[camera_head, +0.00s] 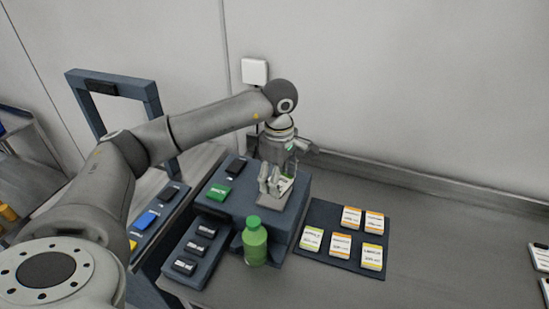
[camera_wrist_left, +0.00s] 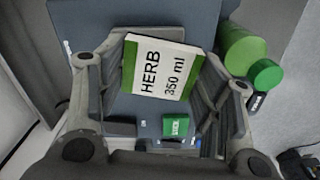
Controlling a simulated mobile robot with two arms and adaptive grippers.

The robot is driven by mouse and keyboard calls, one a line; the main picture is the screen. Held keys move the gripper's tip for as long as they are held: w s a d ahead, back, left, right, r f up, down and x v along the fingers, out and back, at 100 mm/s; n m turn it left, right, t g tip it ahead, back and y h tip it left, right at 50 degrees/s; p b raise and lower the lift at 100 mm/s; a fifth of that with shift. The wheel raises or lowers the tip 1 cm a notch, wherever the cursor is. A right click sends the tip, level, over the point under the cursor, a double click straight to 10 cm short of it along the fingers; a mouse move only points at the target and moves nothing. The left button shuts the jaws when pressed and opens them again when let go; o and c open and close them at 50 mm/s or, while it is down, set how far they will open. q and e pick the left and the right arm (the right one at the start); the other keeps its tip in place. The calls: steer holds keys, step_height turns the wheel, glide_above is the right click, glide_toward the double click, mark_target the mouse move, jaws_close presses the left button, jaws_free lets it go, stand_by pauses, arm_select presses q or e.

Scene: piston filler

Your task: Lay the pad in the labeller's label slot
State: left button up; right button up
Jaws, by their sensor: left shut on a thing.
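My left gripper (camera_head: 272,187) is shut on a white label pad with green edges (camera_head: 287,183), just over the top of the blue-grey labeller block (camera_head: 240,201). In the left wrist view the pad (camera_wrist_left: 162,66) reads "HERB 350 ml" and sits tilted between the two fingers of my gripper (camera_wrist_left: 163,80). A light grey plate (camera_head: 268,203) on the block's top shows below the fingers; I cannot tell whether the pad touches it. The label slot is not clearly visible, hidden by the gripper and pad. My right gripper is not in view.
A green bottle (camera_head: 255,243) stands at the block's front. A green block (camera_head: 218,191) sits on the top left. A dark tray (camera_head: 320,218) with several label pads lies to the right. A lower unit with black blocks (camera_head: 185,266) is front left. The bench farther right is largely clear.

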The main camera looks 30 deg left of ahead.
arm_select(q)
steer(key=shift+w+a+r+n, duration=0.25)
steer(key=shift+w+a+n, duration=0.05)
steer(key=shift+a+n, duration=0.25)
steer(key=shift+w+a+r+n, duration=0.25)
steer(key=shift+a+n, duration=0.15)
steer(key=shift+n, duration=0.15)
steer(key=shift+a+f, duration=0.1)
steer(key=shift+f+b, duration=0.95)
steer(key=shift+f, duration=1.35)
steer(key=shift+f+b, duration=0.1)
steer(key=shift+b, duration=0.2)
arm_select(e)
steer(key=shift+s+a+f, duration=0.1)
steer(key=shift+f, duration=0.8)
arm_select(q)
steer(key=shift+b, duration=0.35)
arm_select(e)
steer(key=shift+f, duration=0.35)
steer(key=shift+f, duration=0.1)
arm_select(q)
steer(key=shift+f+b, duration=0.5)
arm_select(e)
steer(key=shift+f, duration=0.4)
